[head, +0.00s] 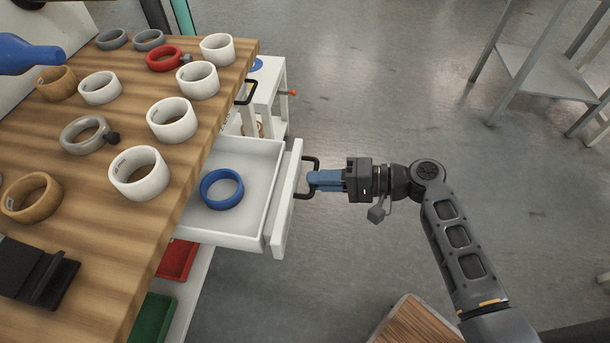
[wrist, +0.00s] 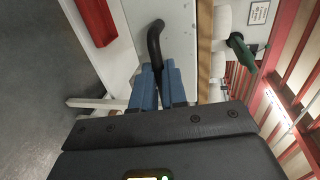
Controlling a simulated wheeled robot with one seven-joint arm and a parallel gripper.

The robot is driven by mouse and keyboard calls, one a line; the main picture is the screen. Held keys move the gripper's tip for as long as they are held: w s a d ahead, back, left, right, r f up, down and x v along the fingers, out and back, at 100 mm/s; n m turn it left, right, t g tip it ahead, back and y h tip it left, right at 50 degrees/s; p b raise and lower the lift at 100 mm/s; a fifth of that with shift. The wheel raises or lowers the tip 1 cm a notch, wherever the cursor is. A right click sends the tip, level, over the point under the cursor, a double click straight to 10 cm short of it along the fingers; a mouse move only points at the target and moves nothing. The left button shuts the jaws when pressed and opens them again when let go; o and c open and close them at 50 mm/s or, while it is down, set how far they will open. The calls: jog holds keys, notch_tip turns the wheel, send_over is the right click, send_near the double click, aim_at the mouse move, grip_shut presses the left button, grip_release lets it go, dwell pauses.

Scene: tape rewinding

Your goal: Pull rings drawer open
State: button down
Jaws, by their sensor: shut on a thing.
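The rings drawer (head: 279,222) is a white drawer under the wooden table, and it is pulled out toward the right in the head view. A blue ring (head: 222,189) lies inside it. Its black handle (head: 312,164) stands off the drawer front, and it also shows in the wrist view (wrist: 155,40). My gripper (head: 314,180) is shut on the handle with its blue fingers. The wrist view shows the fingers (wrist: 158,82) around the lower part of the handle.
The wooden table (head: 60,125) holds several white, grey and wooden rings and a red ring (head: 164,58). A red tray (head: 176,259) and a green tray (head: 152,318) sit below the drawer. A wooden block (head: 415,322) is at the bottom.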

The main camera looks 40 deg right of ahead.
jog(key=shift+s+d, duration=0.15)
jog(key=shift+s, duration=0.05)
jog(key=c, duration=1.2)
grip_release()
jog(key=shift+o, duration=0.2)
jog(key=v, duration=0.7)
jog(key=shift+s+d, duration=0.2)
jog(key=shift+s, duration=0.15)
